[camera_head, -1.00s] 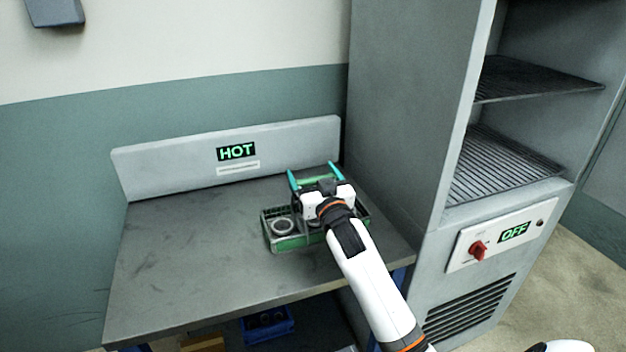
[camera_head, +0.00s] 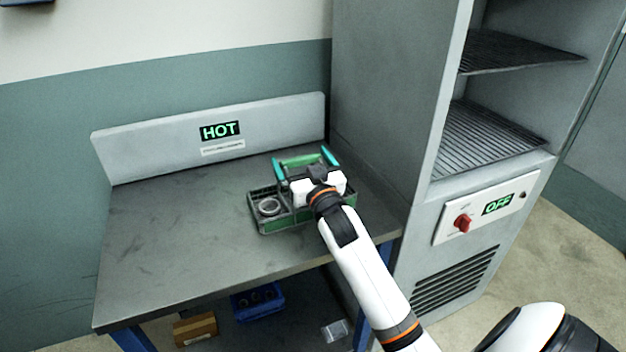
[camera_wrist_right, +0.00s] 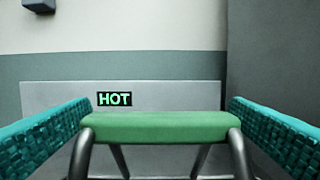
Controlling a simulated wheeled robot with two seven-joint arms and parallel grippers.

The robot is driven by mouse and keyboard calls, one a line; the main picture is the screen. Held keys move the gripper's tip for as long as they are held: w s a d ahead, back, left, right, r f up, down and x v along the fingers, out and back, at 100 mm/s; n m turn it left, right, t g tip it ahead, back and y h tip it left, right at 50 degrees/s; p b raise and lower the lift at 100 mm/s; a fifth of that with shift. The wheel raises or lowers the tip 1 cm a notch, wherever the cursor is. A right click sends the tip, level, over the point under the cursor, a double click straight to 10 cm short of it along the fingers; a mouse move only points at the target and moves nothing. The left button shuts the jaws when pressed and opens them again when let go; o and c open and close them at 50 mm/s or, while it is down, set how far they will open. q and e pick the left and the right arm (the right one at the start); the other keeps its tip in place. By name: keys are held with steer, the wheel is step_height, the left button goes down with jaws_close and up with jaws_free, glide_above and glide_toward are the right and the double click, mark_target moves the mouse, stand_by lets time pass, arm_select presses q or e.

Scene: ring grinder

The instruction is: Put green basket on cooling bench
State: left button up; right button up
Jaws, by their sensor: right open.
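The green basket (camera_head: 281,224) stands on the grey cooling bench (camera_head: 165,245), toward its right end. A grey ring (camera_head: 269,207) lies in its left part. My right gripper (camera_head: 304,160) is over the basket with its teal fingers apart. In the right wrist view the basket's green handle (camera_wrist_right: 160,126) lies between the two open fingers, with its dark legs below; part of the basket is hidden behind my right arm in the head view. My left gripper is not in view.
A backboard (camera_head: 215,138) with a HOT sign runs along the bench's rear. A tall grey cabinet (camera_head: 390,100) with racks and an OFF panel stands right of the bench. A blue bin (camera_head: 257,301) and cardboard box (camera_head: 195,328) are below. The bench's left half is clear.

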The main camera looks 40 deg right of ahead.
steer(key=v, duration=0.9)
steer(key=shift+s+b, duration=0.25)
steer(key=shift+b, duration=0.15)
steer(key=shift+a+f, duration=0.1)
steer(key=shift+a, duration=0.05)
